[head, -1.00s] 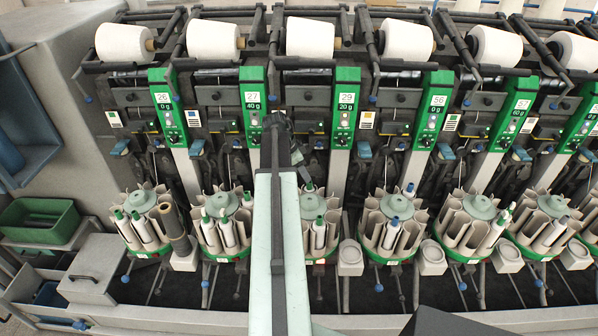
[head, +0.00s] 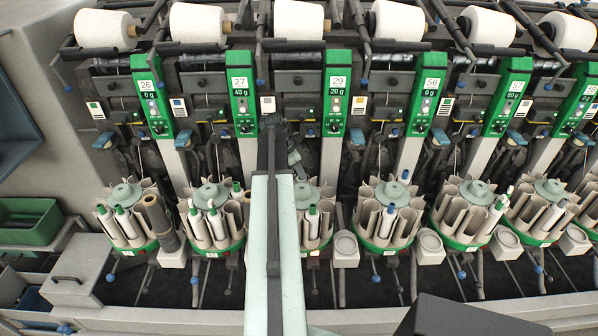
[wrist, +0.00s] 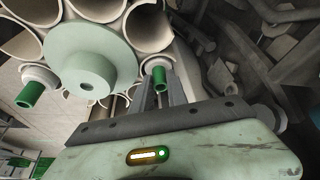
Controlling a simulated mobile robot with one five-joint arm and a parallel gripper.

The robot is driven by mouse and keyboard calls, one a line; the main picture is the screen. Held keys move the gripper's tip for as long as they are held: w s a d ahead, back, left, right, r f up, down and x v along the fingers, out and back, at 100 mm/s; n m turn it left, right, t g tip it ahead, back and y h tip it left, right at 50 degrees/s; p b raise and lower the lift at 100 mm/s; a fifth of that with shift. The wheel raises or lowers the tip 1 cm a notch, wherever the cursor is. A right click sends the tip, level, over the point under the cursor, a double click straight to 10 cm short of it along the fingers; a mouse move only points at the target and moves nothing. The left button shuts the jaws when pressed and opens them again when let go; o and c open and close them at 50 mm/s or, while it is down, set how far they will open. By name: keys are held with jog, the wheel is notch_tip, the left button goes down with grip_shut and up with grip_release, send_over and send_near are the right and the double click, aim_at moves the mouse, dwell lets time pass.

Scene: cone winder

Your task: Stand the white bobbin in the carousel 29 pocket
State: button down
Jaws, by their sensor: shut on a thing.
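In the wrist view, a white bobbin (wrist: 157,66) with a green tip is between the fingers of my gripper (wrist: 161,92), which is shut on it. It is right beside the pale green carousel hub (wrist: 88,68) and its grey pockets; I cannot tell whether its foot is inside a pocket. In the head view, the carousel 29 (head: 326,198) stands below the green panel marked 29 (head: 337,92), its left side hidden behind my arm. A green-tipped white bobbin (head: 312,224) stands in its front. My gripper's fingers and the held bobbin are not clear there.
Carousels with bobbins stand on both sides, including the 27 carousel (head: 209,195) and the 56 carousel (head: 390,193). A grey cup (head: 345,249) sits right of the 29 carousel. Dark machine parts crowd the right in the wrist view.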

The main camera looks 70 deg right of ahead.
jog(key=shift+r+p, duration=0.6)
jog(key=shift+r, duration=0.1)
notch_tip(320, 180, up, 4)
jog(key=p, duration=0.4)
jog(key=shift+w+r, duration=0.1)
jog(key=shift+r, duration=0.05)
notch_tip(320, 180, up, 4)
jog(key=p, duration=0.5)
jog(key=shift+r, duration=0.25)
notch_tip(320, 180, up, 4)
jog(key=p, duration=0.4)
jog(key=shift+r, duration=0.25)
